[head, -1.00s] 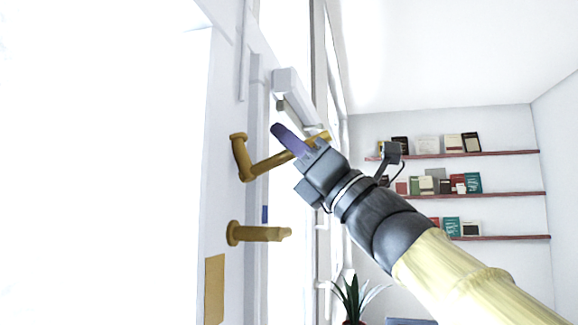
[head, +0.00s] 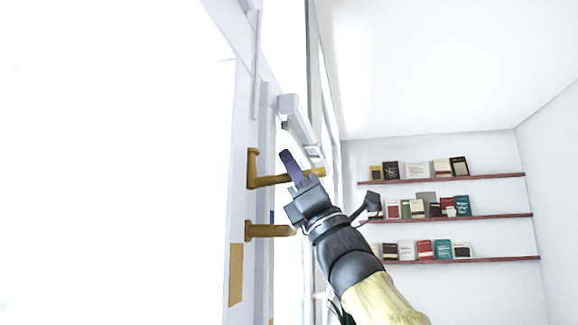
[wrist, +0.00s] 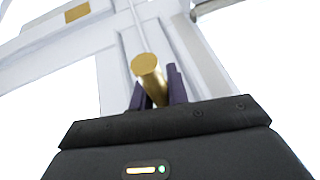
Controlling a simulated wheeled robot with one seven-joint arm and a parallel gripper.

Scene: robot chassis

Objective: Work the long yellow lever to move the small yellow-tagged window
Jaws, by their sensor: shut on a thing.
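The long yellow lever (head: 270,181) is a brass-coloured bar on the white frame, running right from its mount, nearly level with a slight upward slope. My gripper (head: 293,172) is shut on the lever's outer part, with its dark purple fingers around the bar. A flat yellow plate (head: 236,274) is on the white frame below; a yellow square (wrist: 77,13) also shows at top left in the wrist view. I cannot tell which pane the tag belongs to.
A shorter brass handle (head: 268,231) sticks out just below the lever. A white box-like fitting (head: 294,113) is above my gripper. Shelves with books (head: 440,216) are on the far wall at right. Bright glare hides the left side.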

